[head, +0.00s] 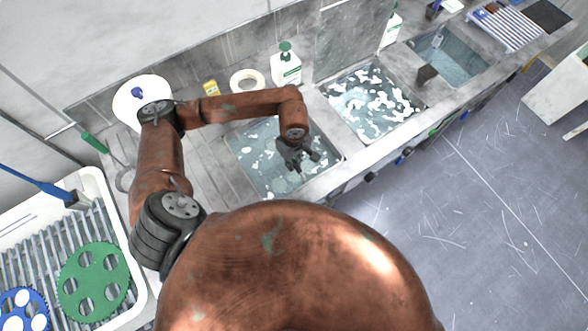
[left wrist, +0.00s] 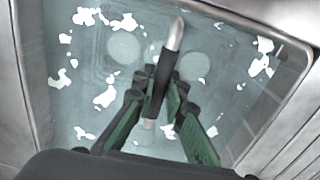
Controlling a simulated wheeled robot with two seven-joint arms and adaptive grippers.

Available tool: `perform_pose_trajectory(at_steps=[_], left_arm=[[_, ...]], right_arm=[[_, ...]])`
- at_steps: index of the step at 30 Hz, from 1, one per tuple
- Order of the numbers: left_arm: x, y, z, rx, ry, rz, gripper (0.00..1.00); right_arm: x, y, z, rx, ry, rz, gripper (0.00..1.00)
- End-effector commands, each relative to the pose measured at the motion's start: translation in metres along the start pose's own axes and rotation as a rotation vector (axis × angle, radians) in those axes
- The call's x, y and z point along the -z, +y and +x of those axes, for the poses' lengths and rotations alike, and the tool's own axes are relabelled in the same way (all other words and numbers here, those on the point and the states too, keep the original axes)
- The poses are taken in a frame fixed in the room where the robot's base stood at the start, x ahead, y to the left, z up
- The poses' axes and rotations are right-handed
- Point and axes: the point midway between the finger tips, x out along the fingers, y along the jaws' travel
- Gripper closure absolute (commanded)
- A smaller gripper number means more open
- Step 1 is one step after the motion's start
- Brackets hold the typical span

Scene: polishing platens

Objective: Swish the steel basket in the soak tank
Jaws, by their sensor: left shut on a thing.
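My left gripper (head: 300,160) reaches down into the left sink basin, the water-filled soak tank (head: 247,160). In the left wrist view the same gripper (left wrist: 158,105) is shut on a handle (left wrist: 176,35) of bright steel with a black grip. I take this for the steel basket's handle. The basket's body is hard to make out under the water and behind the fingers. White foam patches float on the tank water, and pale round shapes show beneath it. My right gripper is not in view.
A middle basin (head: 372,100) with thick foam and a far basin (head: 452,58) lie to the right. A soap bottle (head: 286,66) and a tape-like ring (head: 244,80) stand behind the tank. A white tray (head: 106,200) with a green disc (head: 94,282) is at left.

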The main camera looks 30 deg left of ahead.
Motion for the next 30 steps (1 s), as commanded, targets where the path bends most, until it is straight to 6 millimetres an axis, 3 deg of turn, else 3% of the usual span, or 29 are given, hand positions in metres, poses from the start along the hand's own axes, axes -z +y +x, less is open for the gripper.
perform_pose_trajectory(at_steps=[17,30], left_arm=[[0.0,0.001,-0.024,-0.002,0.001,0.001,1.0],[0.0,0.001,-0.003,-0.001,-0.001,0.0,1.0]], right_arm=[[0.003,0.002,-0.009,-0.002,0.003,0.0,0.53],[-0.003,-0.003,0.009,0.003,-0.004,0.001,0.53]])
